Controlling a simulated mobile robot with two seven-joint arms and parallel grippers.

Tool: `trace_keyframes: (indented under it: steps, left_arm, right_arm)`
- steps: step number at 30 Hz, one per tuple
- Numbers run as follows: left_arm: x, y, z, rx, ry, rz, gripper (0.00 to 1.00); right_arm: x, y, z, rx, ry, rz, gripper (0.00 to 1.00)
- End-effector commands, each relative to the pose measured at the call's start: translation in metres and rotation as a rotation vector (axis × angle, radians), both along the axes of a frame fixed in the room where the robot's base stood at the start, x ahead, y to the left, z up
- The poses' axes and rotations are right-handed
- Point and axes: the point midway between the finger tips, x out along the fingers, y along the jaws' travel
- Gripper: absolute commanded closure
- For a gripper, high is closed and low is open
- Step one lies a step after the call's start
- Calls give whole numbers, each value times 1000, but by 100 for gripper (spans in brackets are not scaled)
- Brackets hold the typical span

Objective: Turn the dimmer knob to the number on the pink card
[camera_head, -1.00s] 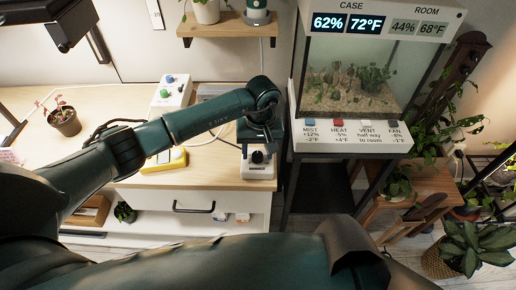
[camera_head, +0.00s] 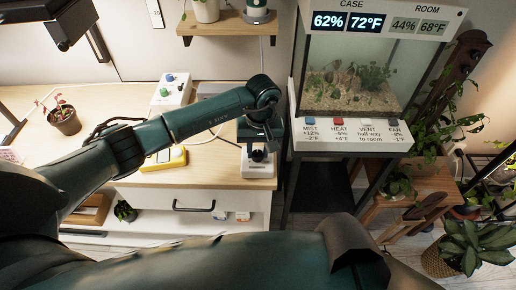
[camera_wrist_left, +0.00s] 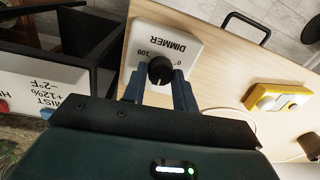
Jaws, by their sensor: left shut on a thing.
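The white dimmer box (camera_head: 257,171) stands at the right front of the wooden desk. In the left wrist view the box (camera_wrist_left: 180,45) shows the word DIMMER, a 0, a 100 and a black round knob (camera_wrist_left: 160,71). My left gripper (camera_wrist_left: 160,84) has its two blue fingers on either side of the knob and is shut on it. In the head view this gripper (camera_head: 258,149) is above the box and partly hides the knob. A pinkish card (camera_head: 10,155) lies at the desk's left edge; its writing is too small to read. My right gripper is out of view.
A yellow device (camera_head: 165,158) and a white box with coloured knobs (camera_head: 171,91) are on the desk left of the dimmer. A glass case (camera_head: 350,75) with a row of buttons stands close on the right. A potted plant (camera_head: 65,122) is at the left.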

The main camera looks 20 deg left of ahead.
Motion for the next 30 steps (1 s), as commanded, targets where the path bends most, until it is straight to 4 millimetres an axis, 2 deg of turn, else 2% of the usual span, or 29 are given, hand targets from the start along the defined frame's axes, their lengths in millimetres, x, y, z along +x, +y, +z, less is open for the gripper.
trace_keyframes:
  steps: [11,30]
  left_arm:
    - [1,1,-2,2,-2,195,95]
    - [0,3,-1,2,-1,775,95]
  right_arm:
    - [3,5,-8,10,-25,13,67]
    - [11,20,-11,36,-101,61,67]
